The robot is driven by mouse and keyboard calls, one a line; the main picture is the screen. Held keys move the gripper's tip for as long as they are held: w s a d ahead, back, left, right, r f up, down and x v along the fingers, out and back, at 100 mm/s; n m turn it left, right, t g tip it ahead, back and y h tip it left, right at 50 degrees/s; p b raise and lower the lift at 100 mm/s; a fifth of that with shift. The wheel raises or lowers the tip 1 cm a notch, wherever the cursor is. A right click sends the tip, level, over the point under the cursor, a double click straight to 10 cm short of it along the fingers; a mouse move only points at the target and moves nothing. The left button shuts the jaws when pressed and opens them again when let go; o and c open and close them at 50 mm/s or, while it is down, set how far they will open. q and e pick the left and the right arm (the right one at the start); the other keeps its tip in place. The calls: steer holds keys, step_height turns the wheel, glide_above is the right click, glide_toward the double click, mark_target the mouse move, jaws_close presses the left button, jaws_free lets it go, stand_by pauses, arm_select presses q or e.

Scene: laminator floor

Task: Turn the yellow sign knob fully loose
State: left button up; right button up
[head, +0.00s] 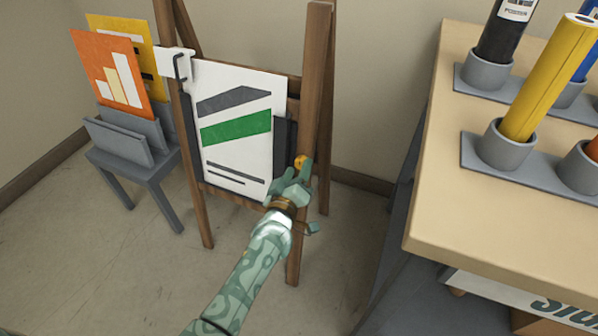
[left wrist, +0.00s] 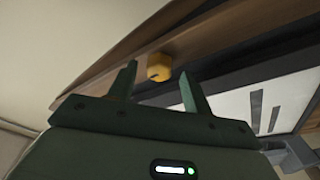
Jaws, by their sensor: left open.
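The yellow sign knob (head: 300,162) sits on the right leg of the wooden easel (head: 317,80), beside the lower right of the white sign (head: 235,150). My left gripper (head: 299,171) is right at the knob, partly covering it in the head view. In the left wrist view the knob (left wrist: 159,67) shows a dark mark on its face and lies between and just beyond the two spread fingers (left wrist: 157,84). The fingers are open and do not appear to touch it. My right gripper is not in view.
A grey rack (head: 125,140) with orange and yellow boards stands left of the easel. On the right, a pale worktable (head: 470,220) holds poster rolls in grey cups, including a yellow roll (head: 545,85). Some floor is free in front.

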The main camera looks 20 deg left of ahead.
arm_select(q)
steer(key=shift+w, duration=0.25)
steer(key=c, duration=1)
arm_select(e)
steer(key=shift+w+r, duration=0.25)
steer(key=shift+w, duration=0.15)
